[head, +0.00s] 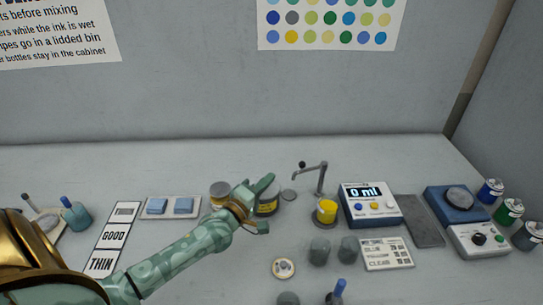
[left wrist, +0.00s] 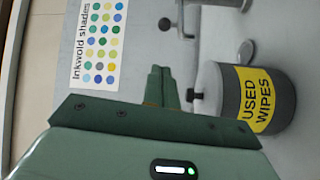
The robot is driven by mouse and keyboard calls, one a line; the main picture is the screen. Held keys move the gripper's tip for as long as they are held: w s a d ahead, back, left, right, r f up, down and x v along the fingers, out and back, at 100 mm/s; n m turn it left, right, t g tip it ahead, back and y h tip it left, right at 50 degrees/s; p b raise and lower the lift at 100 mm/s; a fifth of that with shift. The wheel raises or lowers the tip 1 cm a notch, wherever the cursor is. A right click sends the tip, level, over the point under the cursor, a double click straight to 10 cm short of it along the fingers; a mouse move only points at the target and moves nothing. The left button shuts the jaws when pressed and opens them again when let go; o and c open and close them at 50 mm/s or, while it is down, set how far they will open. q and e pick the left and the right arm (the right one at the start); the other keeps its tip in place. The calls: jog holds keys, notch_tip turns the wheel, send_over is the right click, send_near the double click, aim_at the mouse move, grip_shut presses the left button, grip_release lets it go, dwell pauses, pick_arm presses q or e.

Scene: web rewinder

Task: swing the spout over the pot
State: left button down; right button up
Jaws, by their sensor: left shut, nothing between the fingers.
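The spout (head: 312,168) is a grey tap arm on an upright post, with a dark knob at its left end. The arm points left, over a small grey disc (head: 288,195). The yellow pot (head: 327,211) stands in front of the post, and the spout's end is not above it. My left gripper (head: 267,182) is left of the spout, beside the used-wipes bin and apart from the spout. In the left wrist view, my fingers (left wrist: 160,86) are together and empty, and the spout's end (left wrist: 180,25) shows at the top. My right gripper is out of view.
The used-wipes bin (left wrist: 245,98) is close to my left fingers and partly hidden by them in the head view. A blue-and-white meter (head: 369,206) reading "0 ml" stands right of the pot. Dark cups (head: 320,249) stand in front. The bench behind the spout is clear.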

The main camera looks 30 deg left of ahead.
pick_arm(q)
jog(key=w+d+b, duration=0.2)
jog(key=w, duration=0.8)
jog(key=shift+r, duration=0.4)
jog(key=shift+s, duration=0.1)
jog(key=shift+d, duration=0.1)
